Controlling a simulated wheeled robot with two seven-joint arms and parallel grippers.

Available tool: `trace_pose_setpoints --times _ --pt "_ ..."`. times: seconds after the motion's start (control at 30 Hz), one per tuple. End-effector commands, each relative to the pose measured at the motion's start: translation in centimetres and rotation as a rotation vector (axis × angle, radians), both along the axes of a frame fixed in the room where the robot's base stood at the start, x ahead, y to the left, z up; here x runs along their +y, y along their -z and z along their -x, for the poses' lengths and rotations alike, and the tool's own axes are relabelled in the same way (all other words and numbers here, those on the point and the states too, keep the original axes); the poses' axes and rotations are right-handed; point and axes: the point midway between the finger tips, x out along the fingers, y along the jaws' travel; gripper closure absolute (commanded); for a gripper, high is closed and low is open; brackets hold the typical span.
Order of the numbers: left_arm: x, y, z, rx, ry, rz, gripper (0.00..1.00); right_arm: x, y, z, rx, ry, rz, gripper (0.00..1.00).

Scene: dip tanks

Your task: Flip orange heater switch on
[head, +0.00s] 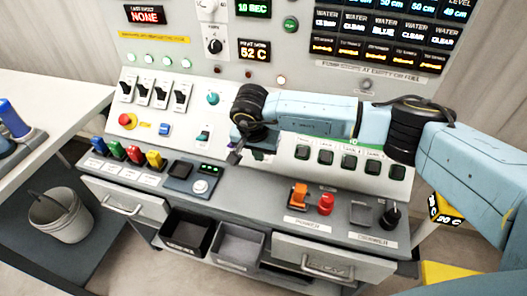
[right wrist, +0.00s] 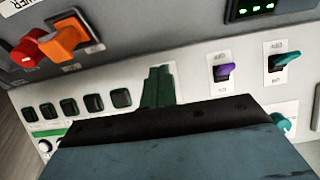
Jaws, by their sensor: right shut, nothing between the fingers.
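The orange switch (head: 299,195) stands on the lower front ledge of the console, right of centre, above a label that is hard to read. It also shows at the upper left of the right wrist view (right wrist: 68,40). Its lever sticks out; I cannot tell whether it is on or off. My right gripper (head: 234,157) is shut and empty over the console, left of and farther back than the orange switch, and apart from it. Its narrow fingers show in the right wrist view (right wrist: 158,88). My left gripper is not in view.
Several dark square buttons (head: 325,157) line the sloped panel behind. Purple (right wrist: 224,70) and teal (right wrist: 286,59) toggles show in the right wrist view.

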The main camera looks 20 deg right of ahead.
Motion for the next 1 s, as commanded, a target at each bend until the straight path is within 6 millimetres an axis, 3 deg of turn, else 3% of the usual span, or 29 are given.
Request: trace_pose_setpoints --times 0.5,1.0 --pt "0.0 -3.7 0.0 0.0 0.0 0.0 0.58 0.8 -5.2 1.1 -0.001 0.0 0.001 1.0" --pt "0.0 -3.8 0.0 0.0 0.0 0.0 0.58 0.9 -5.5 1.3 0.001 0.0 0.001 1.0"
